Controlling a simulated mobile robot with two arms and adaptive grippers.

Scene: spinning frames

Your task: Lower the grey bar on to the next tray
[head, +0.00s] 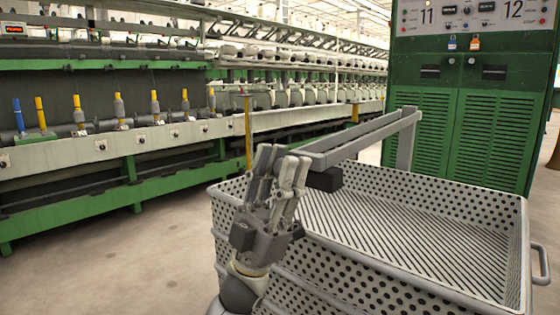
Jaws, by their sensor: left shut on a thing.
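My left gripper (279,168) points up over the left end of the perforated crate and is shut on the near end of the grey bar (358,138). The bar is long, with two rails. It slants up and away to the right, above the crate. At its far end it meets a grey upright (405,146); I cannot tell whether they are joined. A black block (326,180) shows just under the bar beside my fingers. The fingers hide the bar's near end. The pale perforated tray (452,197) below has a striped, slotted floor and looks empty. My right gripper is out of view.
A long green spinning frame (150,205) with yellow and grey spindles runs along the left and back. A green cabinet (465,120) marked 11 and 12 stands behind the tray. A grey handle (541,264) sticks out at the right. The floor (110,270) at left is clear.

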